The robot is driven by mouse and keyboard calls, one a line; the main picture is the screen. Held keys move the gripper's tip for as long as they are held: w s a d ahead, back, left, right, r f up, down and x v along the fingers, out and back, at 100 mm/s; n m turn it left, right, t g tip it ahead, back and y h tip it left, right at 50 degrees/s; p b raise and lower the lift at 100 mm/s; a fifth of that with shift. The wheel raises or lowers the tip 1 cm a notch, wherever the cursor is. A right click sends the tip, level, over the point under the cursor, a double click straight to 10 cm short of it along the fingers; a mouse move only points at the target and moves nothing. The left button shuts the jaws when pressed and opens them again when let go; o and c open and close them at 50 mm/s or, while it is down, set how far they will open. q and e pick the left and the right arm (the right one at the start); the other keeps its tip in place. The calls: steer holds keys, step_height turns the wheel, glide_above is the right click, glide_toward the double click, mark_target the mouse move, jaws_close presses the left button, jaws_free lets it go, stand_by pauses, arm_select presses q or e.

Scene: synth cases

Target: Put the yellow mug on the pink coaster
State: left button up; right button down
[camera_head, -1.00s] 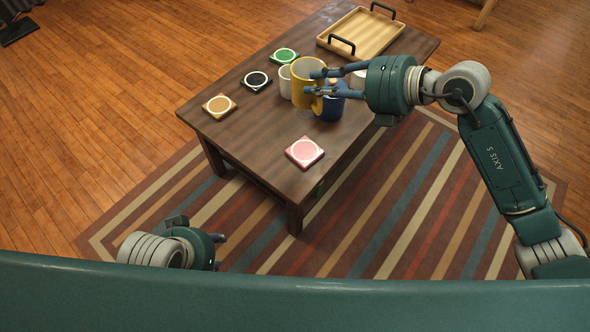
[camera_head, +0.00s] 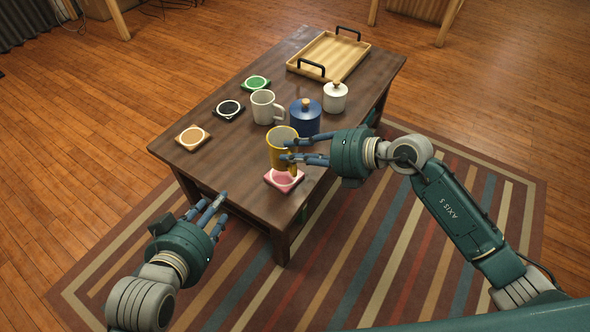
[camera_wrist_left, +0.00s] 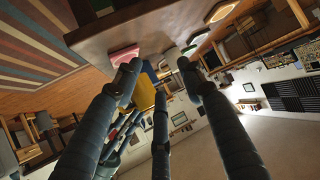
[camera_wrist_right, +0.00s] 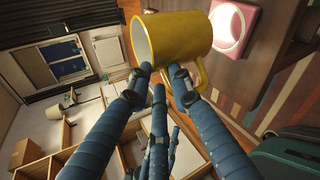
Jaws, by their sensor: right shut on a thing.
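The yellow mug (camera_head: 276,152) is held by my right gripper (camera_head: 286,150), whose fingers are shut on its handle side. The mug is upright above the far edge of the pink coaster (camera_head: 285,182) and hides part of it. I cannot tell the gap beneath. In the right wrist view the mug (camera_wrist_right: 178,38) fills the top, with the pink coaster (camera_wrist_right: 249,10) beside it. My left gripper (camera_head: 213,208) is open and empty off the table's near left edge. Its spread fingers show in the left wrist view (camera_wrist_left: 158,70).
On the wooden table (camera_head: 225,180) stand a white mug (camera_head: 262,108), a blue lidded jar (camera_head: 305,120) and a white lidded jar (camera_head: 335,99). Orange (camera_head: 193,137), black (camera_head: 229,110) and green (camera_head: 257,83) coasters lie left. A wooden tray (camera_head: 332,55) lies at the back.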

mark_target(291, 168)
step_height(291, 168, down, 6)
steer(key=shift+r+b, duration=0.25)
steer(key=shift+b, duration=0.7)
steer(key=shift+f, duration=0.15)
arm_select(q)
steer(key=w+d+r+t+h, duration=0.1)
steer(key=w+r+t, duration=0.1)
steer(key=r, duration=0.4)
steer(key=w+d+r+t, duration=0.1)
steer(key=w+r+t, duration=0.1)
steer(key=r+t, duration=0.2)
step_height(291, 168, up, 2)
steer(key=shift+w+d+h, duration=0.15)
steer(key=shift+d+h, duration=0.2)
steer(key=shift+h, duration=0.05)
arm_select(e)
steer(key=c, duration=1.9)
jaws_free()
steer(key=shift+f, duration=0.2)
steer(key=shift+c, duration=0.2)
arm_select(q)
steer(key=shift+r, duration=0.15)
arm_select(e)
steer(key=o, duration=0.4)
